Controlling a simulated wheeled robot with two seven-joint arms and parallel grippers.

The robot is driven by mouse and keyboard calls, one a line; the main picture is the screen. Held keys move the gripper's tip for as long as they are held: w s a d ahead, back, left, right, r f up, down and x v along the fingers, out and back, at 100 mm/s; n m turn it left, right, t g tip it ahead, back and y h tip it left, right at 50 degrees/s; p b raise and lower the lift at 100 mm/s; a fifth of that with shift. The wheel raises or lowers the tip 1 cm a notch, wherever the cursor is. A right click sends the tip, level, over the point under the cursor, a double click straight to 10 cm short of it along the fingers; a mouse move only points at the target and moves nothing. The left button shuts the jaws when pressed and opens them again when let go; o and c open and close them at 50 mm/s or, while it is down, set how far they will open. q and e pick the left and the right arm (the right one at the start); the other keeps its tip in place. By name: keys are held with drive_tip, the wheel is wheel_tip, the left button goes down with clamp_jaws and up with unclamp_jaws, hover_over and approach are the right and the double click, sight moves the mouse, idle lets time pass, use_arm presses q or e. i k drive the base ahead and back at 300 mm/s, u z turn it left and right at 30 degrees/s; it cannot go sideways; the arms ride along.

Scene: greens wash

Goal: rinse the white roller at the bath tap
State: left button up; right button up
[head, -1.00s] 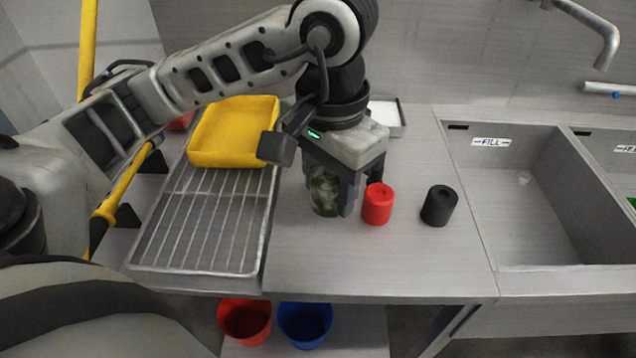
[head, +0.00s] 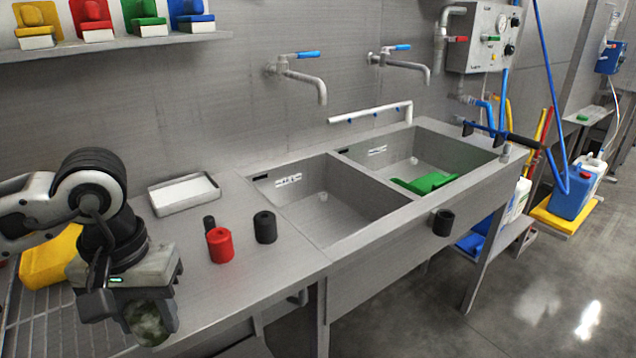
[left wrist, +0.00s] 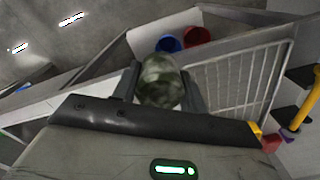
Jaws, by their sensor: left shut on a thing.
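The white roller (head: 150,325) is a pale cylinder blotched with dark green. My left gripper (head: 148,312) is shut on it, at the lower left of the head view. In the left wrist view the roller (left wrist: 160,80) sits between the two fingers of my left gripper (left wrist: 160,92), over the counter's front part. Two blue-handled taps stick out of the back wall: a left tap (head: 305,80) over the left basin (head: 335,215) and a right tap (head: 408,62) over the right basin (head: 440,150). No running water shows. My right gripper is not in view.
A red roller (head: 220,246), a black roller (head: 265,228) and a small dark cylinder (head: 209,224) stand on the counter left of the basins. A white tray (head: 185,194) lies behind them. A green item (head: 425,183) lies in the right basin. A divider (head: 375,178) separates the basins.

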sight(309, 54)
drive_tip(key=u, duration=0.65)
drive_tip(key=k, duration=0.2)
drive_tip(key=z, duration=2)
drive_tip(key=i, duration=1.1)
drive_tip(key=u, duration=0.65)
drive_tip(key=i, duration=0.85)
drive_tip(key=u, duration=0.9)
